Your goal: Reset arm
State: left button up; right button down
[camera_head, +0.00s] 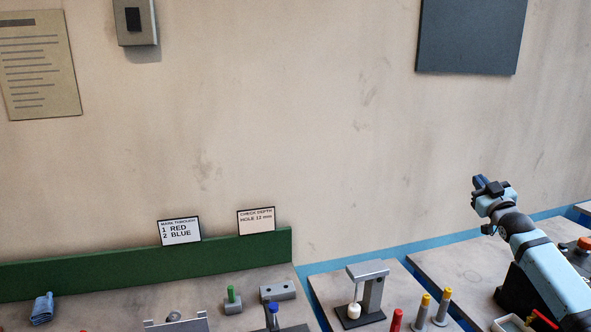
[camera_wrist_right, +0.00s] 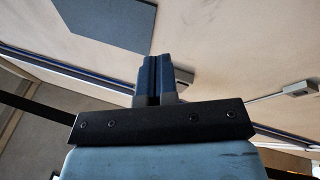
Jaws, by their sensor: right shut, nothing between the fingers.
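My right arm comes in from the lower right in the head view and is raised in front of the wall, above the right-hand tables. Its gripper (camera_head: 478,182) points up and to the left, clear of the tables and objects. In the right wrist view the two dark blue fingers of the gripper (camera_wrist_right: 154,78) lie side by side, closed together with nothing between them. My left gripper does not show in either view.
A small press-like stand (camera_head: 371,290) and red and yellow-topped posts (camera_head: 422,311) stand on the middle table. A green board (camera_head: 130,263) backs the left table, bearing two cards (camera_head: 180,231). A dark panel (camera_head: 471,36) hangs on the wall.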

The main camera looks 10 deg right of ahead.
jog(key=d+f+g+h, duration=0.3)
jog(key=f+g, duration=0.1)
jog(key=s+a+f+n+g+y, duration=0.1)
jog(key=s+a+f, duration=0.3)
jog(key=a+f, duration=0.4)
jog(key=s+a+f+g+y, duration=0.15)
jog(key=s+a+f, duration=0.35)
jog(key=f, duration=0.6)
jog(key=s+a+f+n+g+y, duration=0.1)
jog(key=s+a+f+y, duration=0.15)
jog(key=a+f, duration=0.6)
jog(key=s+a+f+g+y, duration=0.1)
jog(key=s+a+f, duration=0.3)
jog(key=s+a, duration=0.3)
jog(key=s+a+f+m+g, duration=0.1)
jog(key=s+a+f, duration=0.3)
jog(key=s, duration=1.1)
jog(key=s+a+f+m+g+y, duration=0.1)
jog(key=s+a+f, duration=0.3)
jog(key=s+a, duration=0.6)
jog(key=shift+s+a+f+y, duration=0.3)
jog(key=shift+s+a, duration=0.1)
jog(key=shift+s, duration=0.15)
